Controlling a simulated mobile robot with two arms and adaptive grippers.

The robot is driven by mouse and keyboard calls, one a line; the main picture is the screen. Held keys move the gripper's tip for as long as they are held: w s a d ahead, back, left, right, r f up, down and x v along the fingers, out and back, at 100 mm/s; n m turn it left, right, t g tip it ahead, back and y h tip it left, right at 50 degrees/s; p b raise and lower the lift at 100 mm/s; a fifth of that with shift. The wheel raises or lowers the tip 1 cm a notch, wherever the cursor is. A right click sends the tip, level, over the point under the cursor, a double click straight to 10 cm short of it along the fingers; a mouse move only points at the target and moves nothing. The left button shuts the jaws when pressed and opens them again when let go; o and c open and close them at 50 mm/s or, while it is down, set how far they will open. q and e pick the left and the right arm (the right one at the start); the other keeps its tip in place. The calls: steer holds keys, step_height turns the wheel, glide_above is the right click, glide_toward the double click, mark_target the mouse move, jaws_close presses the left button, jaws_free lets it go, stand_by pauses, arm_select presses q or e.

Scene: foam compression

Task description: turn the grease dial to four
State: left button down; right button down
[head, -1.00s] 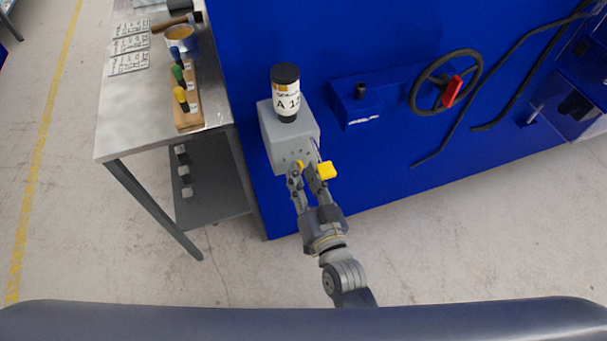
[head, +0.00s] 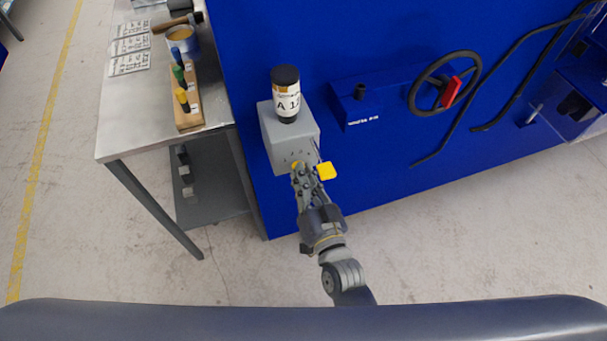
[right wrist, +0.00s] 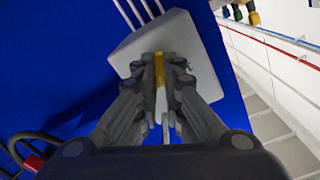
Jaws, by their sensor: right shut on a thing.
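The grease unit is a grey box (head: 279,135) on the side of the blue machine, with a black-capped white cartridge (head: 287,103) labelled A standing on top. My right gripper (head: 303,168) is at the box's front face, its fingers closed on the yellow dial (right wrist: 159,70). In the right wrist view the grey box (right wrist: 185,40) lies just beyond my right gripper (right wrist: 160,85), and the dial shows as a yellow strip between the fingers. The dial's numbers are hidden or too small to read. My left gripper is out of view.
A black handwheel (head: 445,82) with a red handle and a blue block (head: 356,105) are on the machine to the right. A steel table (head: 120,110) with a wooden block of coloured-handled tools (head: 187,115) stands left.

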steer(key=shift+d+f+m+p, duration=0.1)
steer(key=shift+m+p, duration=0.65)
steer(key=shift+m, duration=2.55)
steer(key=c, duration=1.7)
jaws_free()
steer(key=shift+s, duration=0.1)
steer(key=v, duration=1.1)
steer(key=shift+s+d, duration=0.15)
steer(key=shift+s, duration=0.2)
